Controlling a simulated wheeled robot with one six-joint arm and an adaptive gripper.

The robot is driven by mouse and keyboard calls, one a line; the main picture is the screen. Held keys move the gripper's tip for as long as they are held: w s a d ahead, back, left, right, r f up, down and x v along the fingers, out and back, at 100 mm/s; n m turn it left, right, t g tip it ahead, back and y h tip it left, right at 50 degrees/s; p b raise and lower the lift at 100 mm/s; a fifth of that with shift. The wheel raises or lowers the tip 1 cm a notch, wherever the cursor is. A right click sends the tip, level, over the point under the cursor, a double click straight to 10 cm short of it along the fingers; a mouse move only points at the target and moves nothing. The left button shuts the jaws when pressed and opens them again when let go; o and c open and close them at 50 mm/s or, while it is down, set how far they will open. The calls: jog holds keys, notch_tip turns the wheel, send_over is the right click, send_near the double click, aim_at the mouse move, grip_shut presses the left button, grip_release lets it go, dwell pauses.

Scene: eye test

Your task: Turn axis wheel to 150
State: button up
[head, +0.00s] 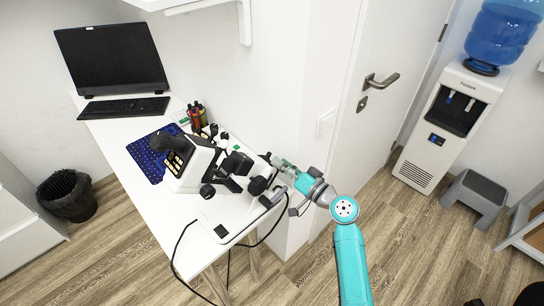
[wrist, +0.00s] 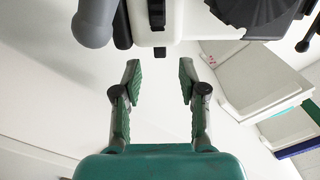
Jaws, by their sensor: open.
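A white and black eye-test instrument (head: 203,163) stands on the white table, with several black knobs and a black eyepiece. In the wrist view, a dark ribbed wheel (wrist: 250,12) is cut off by the top edge, right of centre; it may be the axis wheel. No scale figures can be read. My gripper (wrist: 160,78) is open and empty, its two green-padded fingers apart. It is below and left of the ribbed wheel in that view, with no contact visible. In the head view my gripper (head: 278,162) is at the instrument's right side, its tips partly hidden.
The white table (head: 115,131) also holds a monitor (head: 110,60), a keyboard (head: 122,107), a blue dotted mat (head: 143,160) and a pen holder (head: 196,117). A black cable (head: 181,242) hangs off the front. A wall and door (head: 395,75) stand close behind my arm.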

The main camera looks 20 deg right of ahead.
aim_at(270, 155)
jog(key=shift+x, duration=2.4)
grip_shut()
